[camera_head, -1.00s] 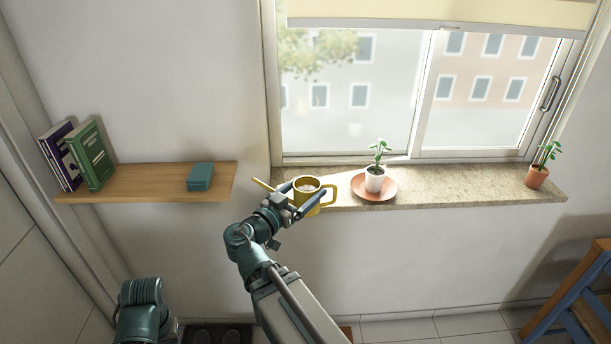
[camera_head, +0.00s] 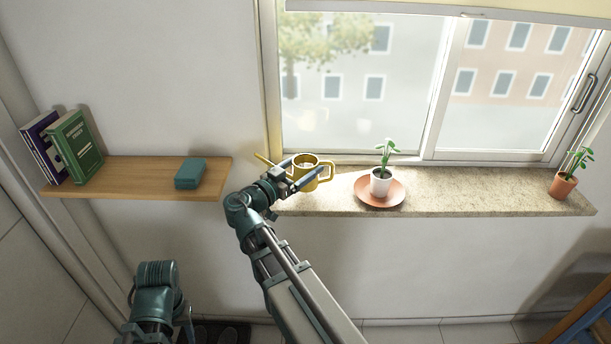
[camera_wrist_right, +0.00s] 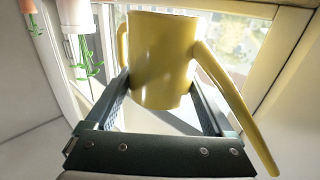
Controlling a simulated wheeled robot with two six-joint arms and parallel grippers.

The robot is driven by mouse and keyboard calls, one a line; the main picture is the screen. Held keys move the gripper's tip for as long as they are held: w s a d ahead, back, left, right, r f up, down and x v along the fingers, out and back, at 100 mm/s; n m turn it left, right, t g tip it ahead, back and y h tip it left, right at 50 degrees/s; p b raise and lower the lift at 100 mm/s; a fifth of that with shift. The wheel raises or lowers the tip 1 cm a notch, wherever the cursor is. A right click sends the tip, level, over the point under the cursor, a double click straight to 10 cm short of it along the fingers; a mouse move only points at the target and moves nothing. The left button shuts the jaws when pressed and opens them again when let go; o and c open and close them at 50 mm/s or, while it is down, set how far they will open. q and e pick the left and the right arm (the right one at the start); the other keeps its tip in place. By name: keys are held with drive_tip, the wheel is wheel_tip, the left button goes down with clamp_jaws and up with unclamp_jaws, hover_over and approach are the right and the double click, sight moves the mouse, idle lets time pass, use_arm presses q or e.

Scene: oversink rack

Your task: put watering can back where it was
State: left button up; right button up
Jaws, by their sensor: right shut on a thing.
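The yellow watering can (camera_head: 308,178) has a loop handle on its right and a thin spout pointing up to the left. My right gripper (camera_head: 303,177) is shut on the can, one finger on each side of its body. The can is upright in front of the window, over the left end of the stone windowsill (camera_head: 470,200). I cannot tell whether its base touches the sill. In the right wrist view the can (camera_wrist_right: 160,60) fills the space between the fingers, its spout at the right. My left arm shows at the bottom left, but its gripper is out of view.
An orange saucer (camera_head: 398,198) with a white potted plant (camera_head: 381,184) stands right of the can. A terracotta pot (camera_head: 562,186) stands at the sill's right end. A wooden shelf (camera_head: 130,180) at the left holds books (camera_head: 75,147) and a teal box (camera_head: 190,173). The sill between the plants is clear.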

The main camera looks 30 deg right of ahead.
wheel_tip(320, 180, down, 3)
drive_tip(key=shift+r+b, duration=0.1)
drive_tip(key=shift+b, duration=1)
drive_tip(key=shift+r, duration=0.1)
drive_tip(key=shift+f, duration=0.2)
drive_tip(key=o, duration=1.4)
drive_tip(key=shift+o, duration=0.2)
drive_tip(key=shift+r, duration=0.25)
drive_tip(key=v, duration=1.2)
